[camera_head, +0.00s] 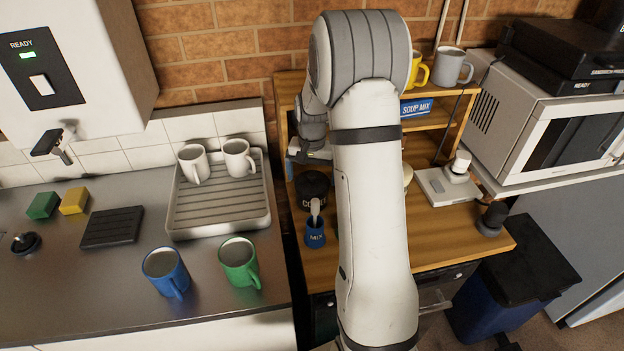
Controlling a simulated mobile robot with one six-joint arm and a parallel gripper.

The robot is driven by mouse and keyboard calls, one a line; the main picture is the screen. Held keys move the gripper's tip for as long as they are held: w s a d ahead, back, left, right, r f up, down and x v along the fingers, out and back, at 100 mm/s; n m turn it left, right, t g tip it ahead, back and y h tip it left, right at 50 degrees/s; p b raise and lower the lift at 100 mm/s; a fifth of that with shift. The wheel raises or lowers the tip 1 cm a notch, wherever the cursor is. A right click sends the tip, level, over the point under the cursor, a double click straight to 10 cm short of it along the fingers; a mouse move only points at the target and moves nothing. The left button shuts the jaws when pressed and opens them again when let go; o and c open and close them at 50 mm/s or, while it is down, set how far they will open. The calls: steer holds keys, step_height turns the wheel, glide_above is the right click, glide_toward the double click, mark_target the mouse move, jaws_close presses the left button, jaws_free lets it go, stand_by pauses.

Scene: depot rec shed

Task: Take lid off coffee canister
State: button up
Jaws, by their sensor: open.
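A dark, round coffee canister (312,190) with partly readable pale lettering stands on the wooden unit, to the left of my arm. Its top looks dark; I cannot clearly tell the lid from the body. My gripper (309,157) is open, just behind and above the canister in the picture. Most of the gripper is small and partly hidden by my arm, and its exact gap to the lid cannot be told.
A small blue pot (315,235) marked MIX, with a pale scoop, stands right in front of the canister. A soup mix box (416,107) and mugs sit on the shelf. A dish tray (220,225) is at left. A white device (447,187) is at right.

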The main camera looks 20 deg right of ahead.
steer(key=shift+c, duration=0.2)
steer(key=shift+s, duration=0.1)
steer(key=c, duration=0.9)
steer(key=shift+s, duration=0.1)
steer(key=c, duration=0.4)
steer(key=shift+f, duration=0.1)
